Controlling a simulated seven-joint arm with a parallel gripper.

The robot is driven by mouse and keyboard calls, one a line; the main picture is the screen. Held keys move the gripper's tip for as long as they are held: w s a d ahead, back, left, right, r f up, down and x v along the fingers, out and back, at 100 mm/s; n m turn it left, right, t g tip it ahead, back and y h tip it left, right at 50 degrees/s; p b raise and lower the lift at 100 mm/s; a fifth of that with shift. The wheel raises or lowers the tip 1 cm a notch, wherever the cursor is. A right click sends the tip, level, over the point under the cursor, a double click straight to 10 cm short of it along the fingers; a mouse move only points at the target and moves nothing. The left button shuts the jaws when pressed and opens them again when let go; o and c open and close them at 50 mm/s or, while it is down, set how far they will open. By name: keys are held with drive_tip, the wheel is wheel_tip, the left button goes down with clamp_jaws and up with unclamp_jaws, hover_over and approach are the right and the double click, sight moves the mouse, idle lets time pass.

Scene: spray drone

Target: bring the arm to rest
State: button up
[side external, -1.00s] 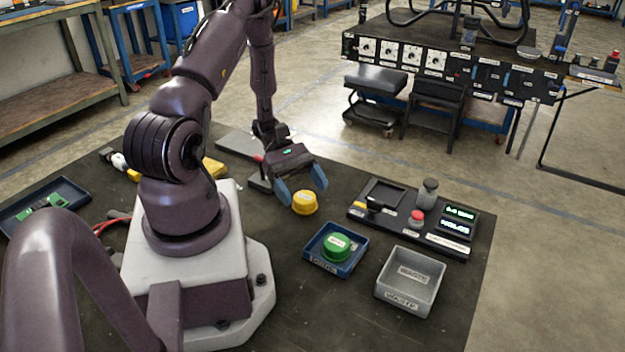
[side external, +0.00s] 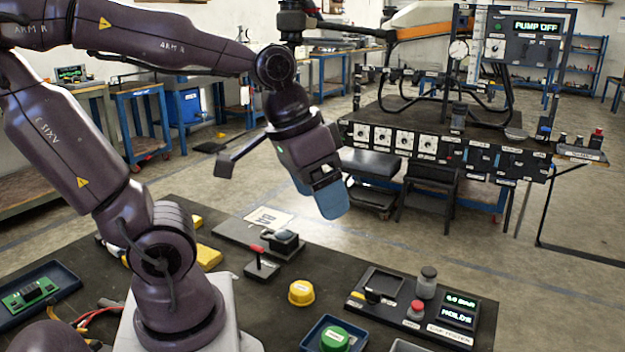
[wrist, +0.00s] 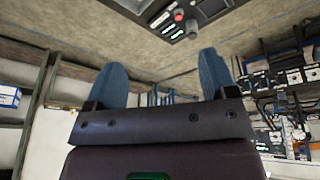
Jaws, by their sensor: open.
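My gripper (side external: 322,200) is raised above the far side of the dark work table (side external: 235,292) in the side external view. Its blue fingers hang downward and tilted to the right, clear of everything on the table. In the wrist view the two blue fingers of my gripper (wrist: 168,78) stand apart with nothing between them. The gripper is open and empty.
Behind stands a bench (side external: 450,145) with gauges and a pump display.

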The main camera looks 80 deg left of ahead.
drive_tip(key=shift+s+d+r+m+t, duration=0.3)
drive_tip(key=shift+r+m+t, duration=0.1)
drive_tip(key=shift+r+t, duration=0.1)
drive_tip(key=shift+s+d+r+m+t, duration=0.2)
drive_tip(key=shift+s+r+m+t, duration=0.1)
drive_tip(key=shift+r+m+t, duration=0.15)
idle(0.6)
